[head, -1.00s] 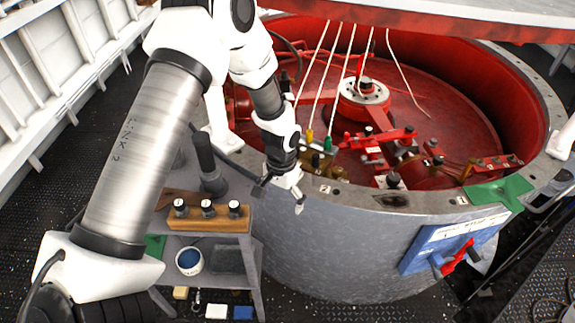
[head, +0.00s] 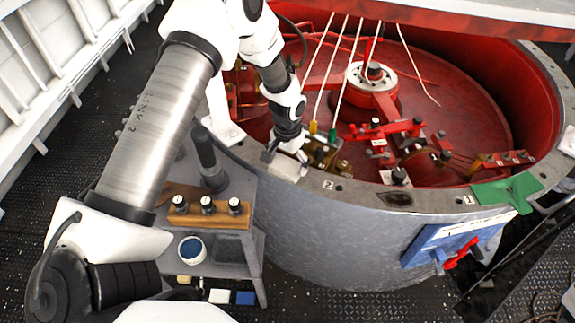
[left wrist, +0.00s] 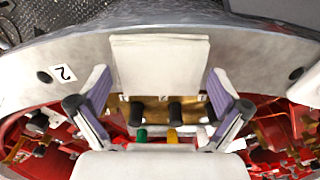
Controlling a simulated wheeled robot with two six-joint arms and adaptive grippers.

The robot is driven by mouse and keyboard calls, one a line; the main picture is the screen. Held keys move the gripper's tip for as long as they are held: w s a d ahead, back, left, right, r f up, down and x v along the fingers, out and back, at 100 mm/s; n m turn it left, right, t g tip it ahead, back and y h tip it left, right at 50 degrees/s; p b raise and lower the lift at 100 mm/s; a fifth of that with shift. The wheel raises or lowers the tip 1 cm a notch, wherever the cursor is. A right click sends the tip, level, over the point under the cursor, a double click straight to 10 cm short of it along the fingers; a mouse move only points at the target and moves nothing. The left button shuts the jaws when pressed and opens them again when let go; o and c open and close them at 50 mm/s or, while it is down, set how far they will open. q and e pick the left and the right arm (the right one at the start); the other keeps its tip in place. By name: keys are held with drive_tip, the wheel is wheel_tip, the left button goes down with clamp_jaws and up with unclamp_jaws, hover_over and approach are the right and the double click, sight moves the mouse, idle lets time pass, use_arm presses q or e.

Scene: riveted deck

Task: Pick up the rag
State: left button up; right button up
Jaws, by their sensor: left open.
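A pale, flat rectangular cloth, which looks like the rag (left wrist: 160,65), lies on the grey rim of the big round housing in the left wrist view. In the head view it is a light patch (head: 290,166) under my left gripper, partly covered by it. My left gripper (left wrist: 161,80) is open, with its fingers apart on either side of the cloth's near part. I cannot tell whether they touch it. A green cloth (head: 508,191) is draped over the rim at the right. My right gripper is not in view.
The red housing (head: 470,120) holds valves and fittings, and pale cords hang into it. A grey stand left of it carries a wooden block (head: 205,215) with black knobs and a blue-filled cup (head: 192,249). A blue panel (head: 445,240) hangs on the housing's outside.

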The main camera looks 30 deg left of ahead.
sight(287, 164)
use_arm(q)
drive_tip(key=shift+s+d+r, duration=0.1)
drive_tip(key=shift+s+r, duration=0.1)
drive_tip(key=c, duration=0.8)
drive_tip(key=shift+f, duration=0.1)
drive_tip(key=shift+w, duration=0.1)
drive_tip(key=shift+r, duration=0.5)
wheel_tip(287, 164, up, 9)
drive_tip(key=shift+r+b, duration=0.1)
drive_tip(key=shift+b, duration=0.9)
